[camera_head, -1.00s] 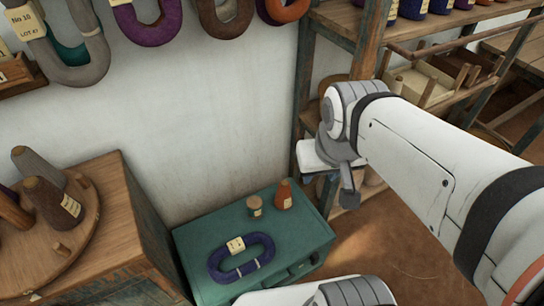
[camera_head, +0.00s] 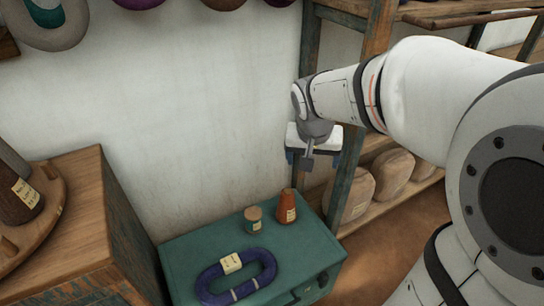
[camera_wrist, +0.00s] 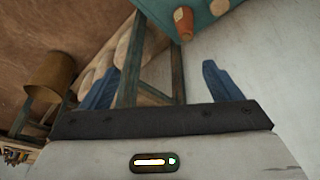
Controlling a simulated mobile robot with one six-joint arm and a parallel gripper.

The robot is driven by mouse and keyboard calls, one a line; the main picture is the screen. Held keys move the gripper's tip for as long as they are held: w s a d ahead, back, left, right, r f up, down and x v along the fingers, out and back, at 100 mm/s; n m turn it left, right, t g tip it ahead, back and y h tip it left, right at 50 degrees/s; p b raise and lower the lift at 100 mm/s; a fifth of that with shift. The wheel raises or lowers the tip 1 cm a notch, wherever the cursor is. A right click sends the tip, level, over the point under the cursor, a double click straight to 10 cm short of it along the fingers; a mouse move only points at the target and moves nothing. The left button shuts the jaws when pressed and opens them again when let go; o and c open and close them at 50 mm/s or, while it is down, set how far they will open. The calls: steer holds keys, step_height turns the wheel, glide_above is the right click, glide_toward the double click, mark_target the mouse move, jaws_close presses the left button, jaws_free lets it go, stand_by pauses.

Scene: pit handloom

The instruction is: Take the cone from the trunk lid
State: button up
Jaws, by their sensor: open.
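The cone (camera_head: 287,207) is orange-brown with a pale label and stands upright on the green trunk lid (camera_head: 192,254), near its back right corner. It also shows in the wrist view (camera_wrist: 184,22), at the top, on the green lid (camera_wrist: 146,18). My gripper (camera_head: 309,166) is above and slightly right of the cone, apart from it. In the wrist view, the blue fingers of my gripper (camera_wrist: 162,82) are spread wide with nothing between them.
A small labelled spool (camera_head: 253,220) stands just left of the cone. A dark blue yarn hank (camera_head: 236,278) lies on the lid in front. A wooden shelf post (camera_head: 350,150) rises close to my gripper. A wooden cabinet (camera_head: 90,215) stands left of the trunk.

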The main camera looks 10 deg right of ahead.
mark_target(287, 197)
steer(key=w+a+f+m+b, duration=0.1)
steer(key=w+f+b, duration=0.5)
steer(key=f, duration=0.5)
steer(key=w+a+f+m+b, duration=0.1)
steer(key=w+f+b, duration=0.5)
steer(key=f, duration=0.5)
steer(key=w+f+m+h+b, duration=0.1)
steer(key=w+f+b, duration=0.6)
steer(key=f, duration=0.5)
steer(key=shift+a+t+b, duration=0.3)
steer(key=shift+a+b, duration=0.1)
steer(key=shift+b, duration=0.1)
steer(key=b+x, duration=0.1)
steer(key=x, duration=0.2)
steer(key=w+b+x, duration=0.1)
steer(key=x, duration=0.3)
steer(key=shift+d, duration=0.25)
